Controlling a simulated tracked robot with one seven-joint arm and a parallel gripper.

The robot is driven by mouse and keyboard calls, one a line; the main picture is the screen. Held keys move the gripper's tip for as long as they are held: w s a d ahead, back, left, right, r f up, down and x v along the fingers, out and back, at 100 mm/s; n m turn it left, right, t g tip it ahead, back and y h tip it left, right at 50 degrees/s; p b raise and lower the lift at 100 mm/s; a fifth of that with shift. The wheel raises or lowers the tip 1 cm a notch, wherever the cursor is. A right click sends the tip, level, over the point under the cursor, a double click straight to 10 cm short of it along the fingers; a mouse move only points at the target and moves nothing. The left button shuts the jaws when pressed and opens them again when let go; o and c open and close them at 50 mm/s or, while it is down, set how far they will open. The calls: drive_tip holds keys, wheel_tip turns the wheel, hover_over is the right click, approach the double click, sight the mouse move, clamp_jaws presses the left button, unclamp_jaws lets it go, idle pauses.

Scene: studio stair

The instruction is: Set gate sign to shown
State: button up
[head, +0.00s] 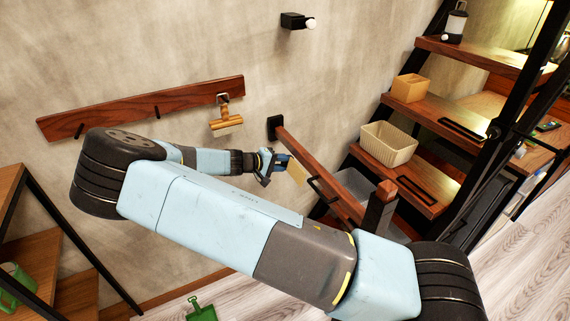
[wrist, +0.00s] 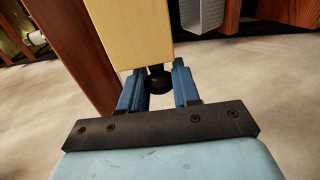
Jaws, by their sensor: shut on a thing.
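The gate is a long reddish wooden bar (head: 325,170) running from a black wall bracket (head: 275,127) toward a wooden post (head: 375,208) by the stair. The gate sign is a pale yellow panel (head: 297,173) beside the bar in the head view. It also fills the top middle of the wrist view (wrist: 128,32), next to the dark red bar (wrist: 78,45). My gripper (head: 283,160) is at the panel's edge. In the wrist view its blue fingers (wrist: 157,80) are shut on a black knob (wrist: 157,83) at the panel's near end. The sign's marking, if any, is hidden.
A wall rail (head: 145,106) with pegs holds a wooden-handled brush (head: 226,122). Stair treads carry a ribbed basket (head: 388,144), a tan box (head: 410,88) and a lantern (head: 454,24). A black wall fixture (head: 297,21) sticks out above.

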drive_tip(key=y, duration=0.1)
drive_tip(key=g+y, duration=0.1)
drive_tip(key=a+y, duration=0.1)
drive_tip(key=shift+s+r+g+y, duration=0.3)
drive_tip(key=shift+r+y, duration=0.05)
drive_tip(key=shift+y, duration=0.05)
drive_tip(key=shift+s+a+r+g+y, duration=0.1)
drive_tip(key=shift+a+r+g+y, duration=0.2)
drive_tip(key=shift+y, duration=0.55)
drive_tip(key=shift+s+a+r+g+y, duration=0.15)
drive_tip(key=shift+g+y, duration=0.25)
drive_tip(key=shift+y, duration=0.45)
drive_tip(key=shift+a+r+g+y, duration=0.15)
drive_tip(key=shift+r+g+y, duration=0.2)
drive_tip(key=shift+y, duration=0.55)
drive_tip(key=shift+f, duration=0.1)
drive_tip(key=o, duration=1)
drive_tip(key=shift+w, duration=0.1)
drive_tip(key=v, duration=1.3)
drive_tip(key=shift+r, duration=0.35)
